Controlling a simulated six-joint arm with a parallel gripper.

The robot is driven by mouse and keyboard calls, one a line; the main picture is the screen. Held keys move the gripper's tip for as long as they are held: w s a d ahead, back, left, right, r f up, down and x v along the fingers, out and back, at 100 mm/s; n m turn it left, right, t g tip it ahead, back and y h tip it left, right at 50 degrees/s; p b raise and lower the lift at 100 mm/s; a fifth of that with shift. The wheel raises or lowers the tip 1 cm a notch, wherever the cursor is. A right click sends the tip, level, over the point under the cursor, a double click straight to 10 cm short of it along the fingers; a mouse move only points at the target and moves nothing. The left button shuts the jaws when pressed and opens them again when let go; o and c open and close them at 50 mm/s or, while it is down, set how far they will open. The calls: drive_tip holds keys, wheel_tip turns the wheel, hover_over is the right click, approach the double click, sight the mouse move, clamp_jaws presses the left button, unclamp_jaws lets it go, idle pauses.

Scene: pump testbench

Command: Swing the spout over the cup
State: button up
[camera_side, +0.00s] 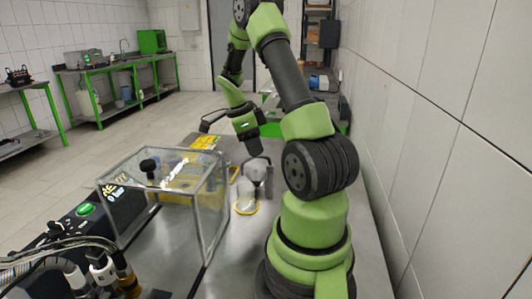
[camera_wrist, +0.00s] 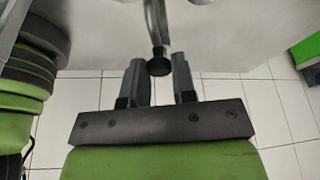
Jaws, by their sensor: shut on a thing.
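My gripper (camera_side: 256,152) points down over the bench in the side view. In the wrist view its two fingers (camera_wrist: 158,70) stand either side of a dark round knob at the end of a grey metal rod, which I take to be the spout (camera_wrist: 157,35). The gripper is shut on it; contact at the fingertips is hard to make out. In the side view a grey curved fitting (camera_side: 257,170) sits right under the gripper. Below it is a pale upright shape (camera_side: 245,191) with a yellow ring at its foot; I cannot tell whether this is the cup.
A clear box with a black knob (camera_side: 150,165) stands left of the fitting. A black control box with a green button (camera_side: 85,209) and hoses (camera_side: 75,262) lie at the front left. A tiled wall (camera_side: 430,130) closes off the right side. Bare bench (camera_side: 222,251) shows in front.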

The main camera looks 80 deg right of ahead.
drive_tip(key=shift+a, duration=0.15)
drive_tip(key=shift+s+a, duration=0.3)
drive_tip(key=shift+a, duration=0.15)
drive_tip(key=o, duration=1.3)
wheel_tip(320, 180, up, 6)
idle(0.5)
